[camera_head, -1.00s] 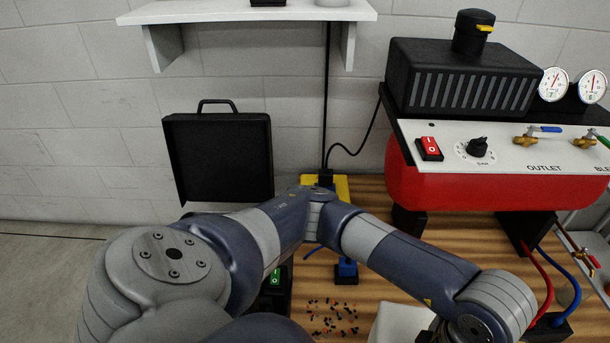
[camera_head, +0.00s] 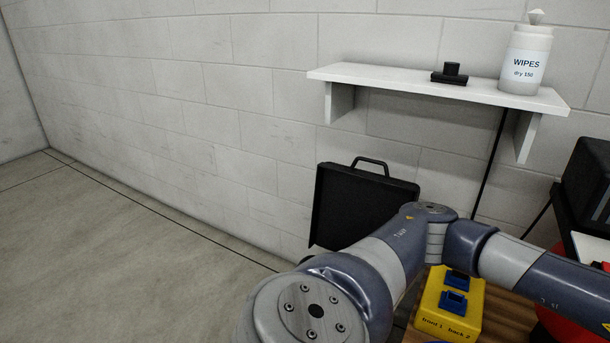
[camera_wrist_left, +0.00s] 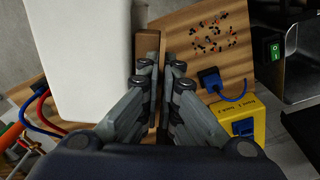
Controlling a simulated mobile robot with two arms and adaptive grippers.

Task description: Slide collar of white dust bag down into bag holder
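My left gripper (camera_wrist_left: 163,70) shows in the left wrist view, its two fingers close together on either side of a thin brown strip, which looks like the collar (camera_wrist_left: 147,48) of the white dust bag. The white dust bag (camera_wrist_left: 80,60) hangs directly beside the strip, a big plain white body left of the fingers. The fingers look shut on the collar; the exact contact is partly hidden by the fingers. In the head view my left arm reaches right and out of the picture, so its gripper is not seen there. I cannot make out the bag holder. My right gripper is not in view.
A yellow block (camera_head: 437,318) with blue sockets sits on the wooden bench. Loose bits (camera_wrist_left: 213,35) and a green-switch box (camera_wrist_left: 274,50) are nearby. A black open case (camera_head: 365,205) stands by the wall, below a white shelf (camera_head: 400,80) with wipes (camera_head: 525,60). Floor at left is clear.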

